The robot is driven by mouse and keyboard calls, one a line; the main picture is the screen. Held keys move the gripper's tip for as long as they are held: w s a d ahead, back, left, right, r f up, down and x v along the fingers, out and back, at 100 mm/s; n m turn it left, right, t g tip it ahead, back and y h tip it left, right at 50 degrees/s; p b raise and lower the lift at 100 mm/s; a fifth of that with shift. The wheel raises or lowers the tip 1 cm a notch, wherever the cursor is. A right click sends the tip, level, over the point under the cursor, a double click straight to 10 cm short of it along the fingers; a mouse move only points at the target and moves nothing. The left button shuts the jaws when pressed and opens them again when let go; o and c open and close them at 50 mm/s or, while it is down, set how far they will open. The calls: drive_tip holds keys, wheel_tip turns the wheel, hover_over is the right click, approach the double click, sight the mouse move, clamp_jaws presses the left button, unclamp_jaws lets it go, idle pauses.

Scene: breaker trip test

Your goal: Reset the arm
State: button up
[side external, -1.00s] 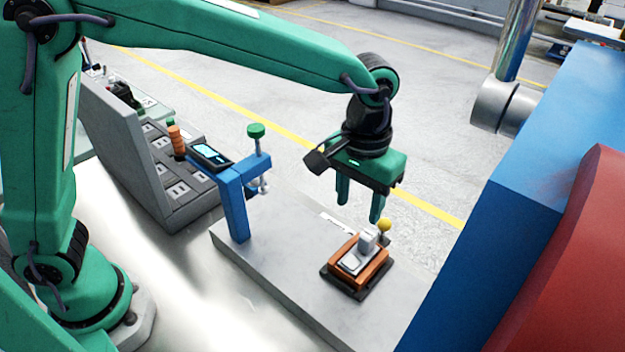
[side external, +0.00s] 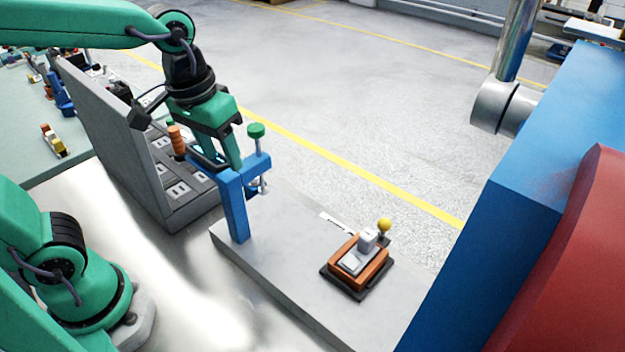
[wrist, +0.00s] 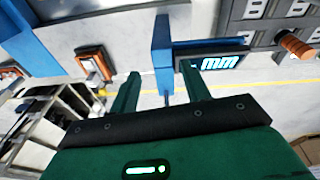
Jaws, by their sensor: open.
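My gripper (side external: 214,160) is open and empty. It hangs tilted just behind the blue stand (side external: 238,215), above or beside it; I cannot tell whether they touch. In the wrist view, the two green fingers (wrist: 160,70) show apart, with the blue stand (wrist: 162,45) beyond them. The stand carries a green knob (side external: 256,130) on a post. A small orange-based device (side external: 362,262) with a grey top and a yellow ball (side external: 384,225) sits on the grey slab, well clear of my gripper. The lit display (wrist: 220,63) shows in the wrist view and is mostly hidden in the side view.
A grey panel (side external: 115,140) with several sockets stands left of my gripper, with an orange handle (side external: 176,140) near it. A big blue block (side external: 530,150) and a red shape (side external: 580,250) fill the right. The slab (side external: 285,235) is bare between stand and device.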

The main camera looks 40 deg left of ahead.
drive_tip(key=s+a+m+t, duration=0.1)
drive_tip(key=s+a+t, duration=0.2)
drive_tip(key=s+a, duration=0.2)
drive_tip(key=shift+a+r+t, duration=0.2)
drive_tip(key=shift+a+t, duration=0.1)
drive_tip(key=shift+a, duration=0.25)
